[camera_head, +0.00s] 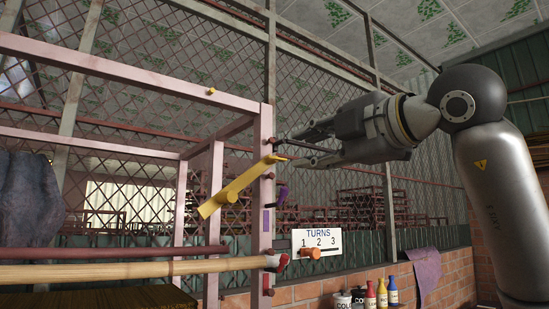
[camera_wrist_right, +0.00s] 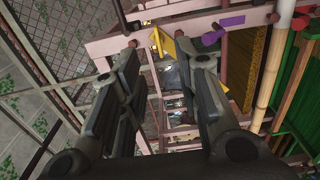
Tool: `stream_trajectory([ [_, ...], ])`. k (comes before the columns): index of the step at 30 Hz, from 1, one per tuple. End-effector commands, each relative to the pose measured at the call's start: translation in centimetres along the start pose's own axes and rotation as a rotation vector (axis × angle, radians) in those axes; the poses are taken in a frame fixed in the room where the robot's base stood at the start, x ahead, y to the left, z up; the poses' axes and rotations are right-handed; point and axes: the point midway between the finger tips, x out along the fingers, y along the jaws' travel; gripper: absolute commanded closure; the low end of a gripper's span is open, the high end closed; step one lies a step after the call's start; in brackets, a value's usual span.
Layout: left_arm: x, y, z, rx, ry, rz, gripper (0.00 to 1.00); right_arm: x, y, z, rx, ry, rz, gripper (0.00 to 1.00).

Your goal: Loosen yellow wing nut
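The yellow wing nut (camera_head: 277,158) shows at the upper end of a slanted yellow bar, on the near face of a pink post. Its exact shape is too small to tell. My right gripper (camera_head: 290,152) comes in from the right with its fingers apart, one above and one below the nut's level. The tips are close to the nut; I cannot tell whether they touch it. In the right wrist view my open fingers (camera_wrist_right: 164,58) have a yellow part (camera_wrist_right: 163,43) beyond and between their tips. My left gripper is not in view.
The yellow bar (camera_head: 228,194) carries a round yellow knob. A "TURNS 1 2 3" sign (camera_head: 317,241) with an orange knob (camera_head: 311,253) is lower right. Bottles (camera_head: 382,292) stand at the bottom.

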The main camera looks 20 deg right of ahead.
Motion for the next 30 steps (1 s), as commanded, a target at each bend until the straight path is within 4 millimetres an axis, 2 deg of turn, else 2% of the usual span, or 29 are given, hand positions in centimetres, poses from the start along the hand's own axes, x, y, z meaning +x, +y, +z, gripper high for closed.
stream_trajectory([
  [9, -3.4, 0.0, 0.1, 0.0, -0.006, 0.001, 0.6, 6.2, 0.4, -0.1, -0.001, 0.004, -0.004, 0.7],
  [15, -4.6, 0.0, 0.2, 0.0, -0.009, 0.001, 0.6, 8.8, 0.2, -0.1, -0.001, 0.004, -0.003, 0.7],
  [19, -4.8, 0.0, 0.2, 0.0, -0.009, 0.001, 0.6, 9.4, 0.1, -0.1, -0.001, 0.004, 0.0, 0.7],
  [27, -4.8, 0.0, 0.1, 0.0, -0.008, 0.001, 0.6, 9.6, 0.0, -0.1, -0.002, 0.004, 0.001, 0.7],
  [30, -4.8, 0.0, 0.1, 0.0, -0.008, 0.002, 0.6, 9.6, 0.0, -0.1, -0.002, 0.004, 0.0, 0.81],
])
